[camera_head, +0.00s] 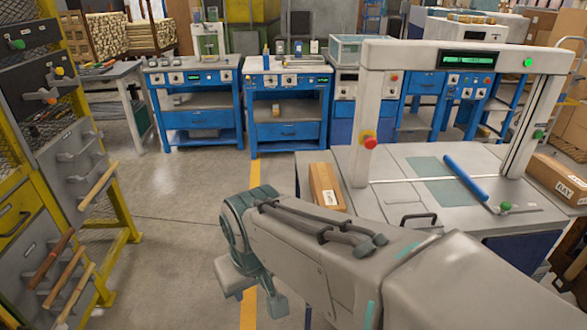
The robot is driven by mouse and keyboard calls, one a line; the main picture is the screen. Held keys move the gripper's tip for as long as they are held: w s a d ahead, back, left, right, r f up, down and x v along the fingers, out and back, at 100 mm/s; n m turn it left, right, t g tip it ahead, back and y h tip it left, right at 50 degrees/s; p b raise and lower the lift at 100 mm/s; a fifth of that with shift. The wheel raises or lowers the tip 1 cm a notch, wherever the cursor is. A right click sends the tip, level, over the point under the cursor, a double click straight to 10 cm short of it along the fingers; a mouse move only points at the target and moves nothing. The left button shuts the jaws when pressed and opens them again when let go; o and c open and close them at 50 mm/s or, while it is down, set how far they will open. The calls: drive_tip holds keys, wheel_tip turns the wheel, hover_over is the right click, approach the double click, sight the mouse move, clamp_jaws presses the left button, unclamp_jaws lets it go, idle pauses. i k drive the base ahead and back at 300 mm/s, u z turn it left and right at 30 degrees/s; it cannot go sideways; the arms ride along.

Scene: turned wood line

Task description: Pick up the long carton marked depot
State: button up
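A long brown carton (322,184) lies on the left edge of the grey machine table, its length running away from me. A small white label shows on its near end; the print is too small to read. A second long brown carton (553,176) lies at the far right of the table, its near end marked BAY. No carton legibly reads depot. My arm reaches in from the lower right, and my gripper (252,284) hangs at its end, left of and nearer than the left carton, apart from it.
The grey table (405,163) carries a white gantry (362,110), a red knob, a blue bar (465,177) and a black handle. Yellow shelving (60,160) with wooden handles stands at left. Blue workbenches (288,110) line the back. Open floor lies between.

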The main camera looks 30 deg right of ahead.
sight(325, 192)
drive_tip(key=z, duration=0.8)
drive_tip(key=i, duration=0.8)
drive_tip(key=z, duration=0.9)
